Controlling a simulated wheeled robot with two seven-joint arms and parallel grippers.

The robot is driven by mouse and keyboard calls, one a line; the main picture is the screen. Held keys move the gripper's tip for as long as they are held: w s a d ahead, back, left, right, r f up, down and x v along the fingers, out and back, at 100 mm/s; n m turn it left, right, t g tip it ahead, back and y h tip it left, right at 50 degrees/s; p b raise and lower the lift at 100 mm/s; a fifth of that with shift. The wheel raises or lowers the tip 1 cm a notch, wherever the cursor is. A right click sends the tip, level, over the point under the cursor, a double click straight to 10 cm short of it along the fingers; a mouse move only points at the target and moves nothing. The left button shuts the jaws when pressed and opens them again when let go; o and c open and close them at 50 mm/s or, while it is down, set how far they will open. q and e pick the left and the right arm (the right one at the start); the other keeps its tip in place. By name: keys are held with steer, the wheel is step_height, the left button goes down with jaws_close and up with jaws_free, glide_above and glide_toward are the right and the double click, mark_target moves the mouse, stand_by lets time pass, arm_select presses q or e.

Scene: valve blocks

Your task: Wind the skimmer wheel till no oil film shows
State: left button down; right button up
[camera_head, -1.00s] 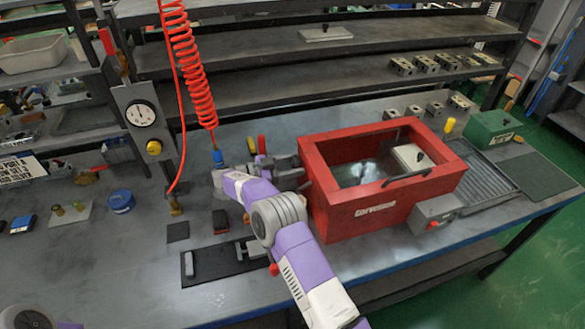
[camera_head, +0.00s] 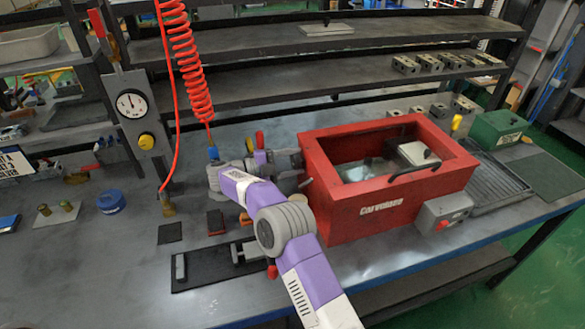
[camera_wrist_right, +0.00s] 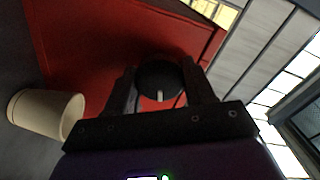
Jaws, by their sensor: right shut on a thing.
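The red tank (camera_head: 375,215) stands on the bench, open at the top. Liquid (camera_head: 362,171) shows dimly inside; I cannot tell whether an oil film lies on it. My right gripper (camera_head: 284,160) is at the tank's left side, partly hidden behind my own arm. In the right wrist view, my right gripper (camera_wrist_right: 165,92) is shut on a round black wheel (camera_wrist_right: 158,78) with a pale mark, against the red tank wall (camera_wrist_right: 95,45). The wheel is hidden in the head view. My left gripper is out of view.
A cream cup (camera_wrist_right: 45,113) is left of the gripper in the wrist view. A grey box with a red button (camera_head: 443,214) is at the tank's front right. A red coiled hose (camera_head: 186,70) hangs behind my arm. A black plate (camera_head: 210,268) lies on the bench in front.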

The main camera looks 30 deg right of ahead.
steer(key=m+b, duration=0.1)
steer(key=m, duration=0.1)
steer(key=shift+f+m, duration=0.1)
steer(key=shift+m, duration=0.3)
steer(key=m, duration=1)
steer(key=shift+r+m, duration=0.2)
steer(key=shift+m, duration=0.2)
steer(key=m, duration=0.5)
steer(key=shift+r+m, duration=0.1)
steer(key=shift+m, duration=0.2)
steer(key=o, duration=1)
steer(key=shift+a, duration=0.1)
steer(key=shift+p+v, duration=0.9)
steer(key=shift+v, duration=2.8)
